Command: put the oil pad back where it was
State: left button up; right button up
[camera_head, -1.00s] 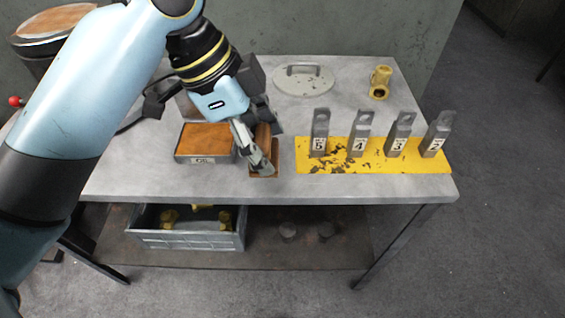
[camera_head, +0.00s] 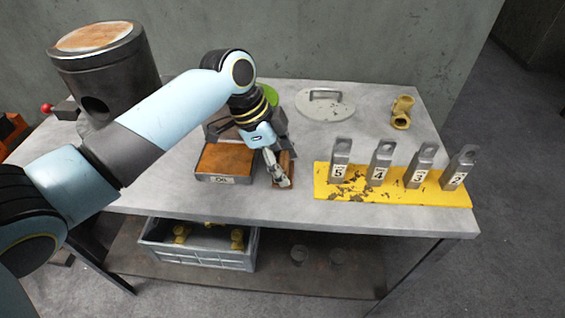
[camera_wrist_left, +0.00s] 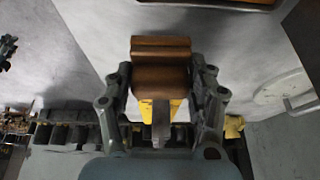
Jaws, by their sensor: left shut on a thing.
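My left gripper (camera_head: 278,178) is shut on a brown block, which I take to be the oil pad (camera_wrist_left: 161,62). In the left wrist view the block sits between the two fingers. A shallow grey tray (camera_head: 219,180) with a brown surface and an oil label stands just left of the gripper. My right gripper is not in view.
A yellow plate (camera_head: 400,196) bearing several upright numbered grey tags stands to the right. A round grey lid (camera_head: 325,112) and a brass fitting (camera_head: 402,112) lie at the back. A grey crate (camera_head: 200,256) sits on the lower shelf. The table's front edge is close to the gripper.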

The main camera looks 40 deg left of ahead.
pick_arm(q)
jog(key=shift+f, duration=0.35)
jog(key=shift+f, duration=0.1)
jog(key=o, duration=1.1)
jog(key=shift+c, duration=0.2)
jog(key=shift+o, duration=0.3)
jog(key=v, duration=1.2)
